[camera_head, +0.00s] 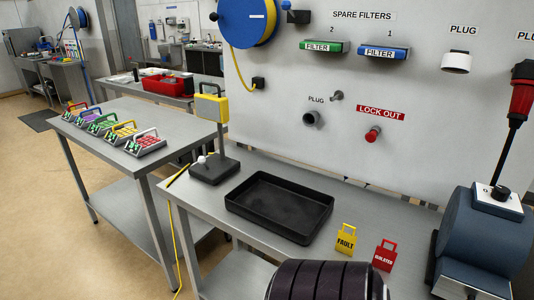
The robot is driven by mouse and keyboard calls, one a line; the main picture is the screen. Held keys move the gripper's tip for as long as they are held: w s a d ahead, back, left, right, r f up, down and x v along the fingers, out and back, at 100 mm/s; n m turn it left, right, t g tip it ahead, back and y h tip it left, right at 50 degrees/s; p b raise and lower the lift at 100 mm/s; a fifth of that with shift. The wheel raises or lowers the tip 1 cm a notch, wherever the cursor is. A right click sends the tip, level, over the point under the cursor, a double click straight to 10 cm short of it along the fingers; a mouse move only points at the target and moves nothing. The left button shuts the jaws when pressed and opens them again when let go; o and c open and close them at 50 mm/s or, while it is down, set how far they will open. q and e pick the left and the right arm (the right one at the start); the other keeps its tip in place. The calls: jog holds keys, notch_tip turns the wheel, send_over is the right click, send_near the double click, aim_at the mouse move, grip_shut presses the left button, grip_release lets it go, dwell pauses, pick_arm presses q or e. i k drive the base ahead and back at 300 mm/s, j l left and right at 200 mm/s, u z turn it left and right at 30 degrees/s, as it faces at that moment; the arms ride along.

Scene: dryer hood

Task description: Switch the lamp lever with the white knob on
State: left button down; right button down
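A lamp stands at the left end of the front steel bench. It has a yellow head (211,108) on a thin grey post and a dark base (214,171). A small white knob (201,160) shows at the left of the base, on or beside its top. The lever under the knob is too small to make out, so I cannot tell its position. The lamp face looks pale, and I cannot tell whether it is lit. Neither of my grippers is in view.
A black tray (240,210) lies right of the lamp. Yellow FAULT (346,240) and red ISOLATED (385,256) tags stand farther right, near a blue machine (475,240). A dark ribbed round thing (325,282) is cut off at the bottom. A white panel (290,110) rises behind.

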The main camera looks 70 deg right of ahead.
aim_at(201, 159)
jog(key=z, duration=1.8)
